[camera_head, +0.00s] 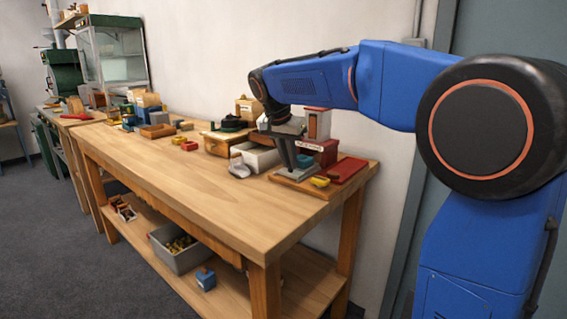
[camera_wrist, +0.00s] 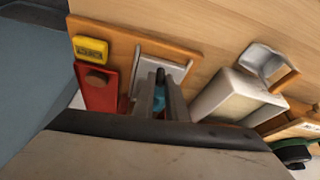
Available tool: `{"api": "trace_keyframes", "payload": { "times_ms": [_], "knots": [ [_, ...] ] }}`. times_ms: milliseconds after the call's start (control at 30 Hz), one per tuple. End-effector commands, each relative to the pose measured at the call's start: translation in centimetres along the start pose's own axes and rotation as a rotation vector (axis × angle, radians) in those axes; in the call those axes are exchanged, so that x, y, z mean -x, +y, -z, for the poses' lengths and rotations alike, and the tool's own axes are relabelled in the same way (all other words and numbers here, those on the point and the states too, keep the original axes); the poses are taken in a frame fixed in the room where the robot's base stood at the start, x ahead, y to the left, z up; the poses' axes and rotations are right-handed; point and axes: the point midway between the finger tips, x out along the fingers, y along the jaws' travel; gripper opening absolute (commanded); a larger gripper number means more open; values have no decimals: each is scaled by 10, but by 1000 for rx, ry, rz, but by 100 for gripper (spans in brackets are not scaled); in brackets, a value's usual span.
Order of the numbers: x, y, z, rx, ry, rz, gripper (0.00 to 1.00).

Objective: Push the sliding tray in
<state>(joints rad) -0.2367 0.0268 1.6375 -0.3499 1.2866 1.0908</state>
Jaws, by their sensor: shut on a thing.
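The sliding tray looks to be the light grey metal piece (camera_wrist: 178,66) on a wooden base board (camera_wrist: 125,38) in the wrist view. The board (camera_head: 318,188) also shows at the right end of the bench in the head view. My gripper (camera_wrist: 161,98) points down at the tray's near end. Its fingers are shut on a small dark-topped, blue part that seems to belong to the tray. The fingers hide most of this part. In the head view my gripper (camera_head: 287,160) stands low over the board, and the grip there is too small to make out.
A red piece (camera_wrist: 94,88) with a brown knob and a yellow block (camera_wrist: 90,48) sit left of my gripper on the board. A white bin (camera_wrist: 232,96) and a metal scoop (camera_wrist: 264,62) are to the right. The bench's front middle (camera_head: 190,170) is clear.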

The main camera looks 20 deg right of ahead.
Motion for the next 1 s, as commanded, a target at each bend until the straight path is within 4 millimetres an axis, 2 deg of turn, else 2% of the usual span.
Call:
{"api": "trace_keyframes", "payload": {
  "times_ms": [33,200,333,500,767,800,833,867,1000],
  "knots": [
    [-4,2,11,-4,1,-1,0],
    [-17,7,42,-3,0,-1,0],
    [-24,10,58,-2,0,1,0],
    [-27,11,67,-1,2,2,0],
    [-27,11,68,-1,5,2,0],
    [-27,11,68,-1,5,3,19],
    [-27,11,68,-1,5,2,27],
    [-27,11,68,-1,4,2,31],
    [-27,11,67,-1,3,2,31]
  ]
}}
